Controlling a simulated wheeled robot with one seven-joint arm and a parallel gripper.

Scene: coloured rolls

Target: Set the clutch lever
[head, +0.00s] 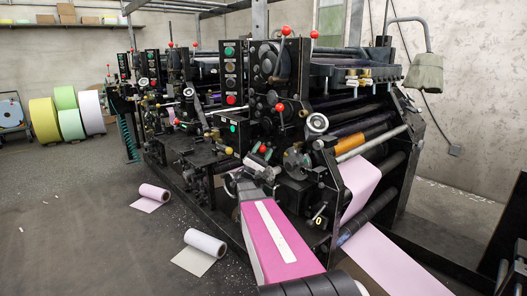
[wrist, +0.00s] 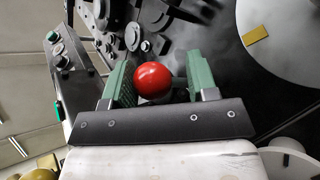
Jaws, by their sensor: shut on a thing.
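The clutch lever's red ball knob (wrist: 153,76) sits between the green fingers of my gripper (wrist: 160,83) in the wrist view. My gripper is shut on the lever, with the ball rising above the dark palm bar. The lever's shaft is mostly hidden below the ball. In the head view my gripper (head: 259,159) is at the front of the black press (head: 190,155), low on its near unit. A red knob (head: 263,149) shows at the fingers there. My pink and white arm comes up from the bottom edge and hides part of the press.
Other red-knobbed levers (head: 279,107) and a button panel (head: 231,75) are close by on the press. A pink web (head: 361,185) runs down at the right. Loose pink (head: 155,193) and white (head: 207,243) rolls lie on the floor. The floor at the left is mostly open.

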